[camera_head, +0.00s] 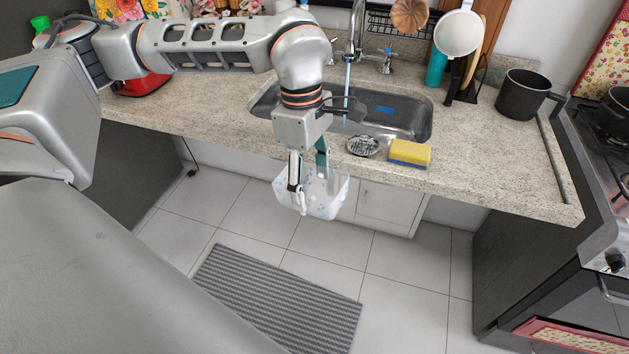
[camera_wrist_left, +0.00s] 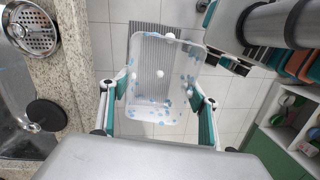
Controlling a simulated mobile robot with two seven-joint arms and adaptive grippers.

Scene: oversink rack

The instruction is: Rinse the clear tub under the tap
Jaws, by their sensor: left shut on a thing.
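The clear tub (camera_head: 328,196) hangs in front of the counter's front edge, over the floor, below counter height. White and blue specks or drops show on it; it also shows in the left wrist view (camera_wrist_left: 165,75). My left gripper (camera_head: 309,178) is shut on the tub, with its teal-padded fingers at two sides of it. The tap (camera_head: 357,28) stands behind the sink (camera_head: 408,120), partly hidden by my left arm. A thin blue stream (camera_head: 347,76) comes down from it into the sink, apart from the tub. My right gripper is not in view.
A yellow and blue sponge (camera_head: 409,153) and a round metal strainer (camera_head: 363,146) lie at the sink's front edge. A dark pot (camera_head: 523,94) and a rack with hanging utensils stand at the right. A striped mat (camera_head: 278,298) lies on the floor.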

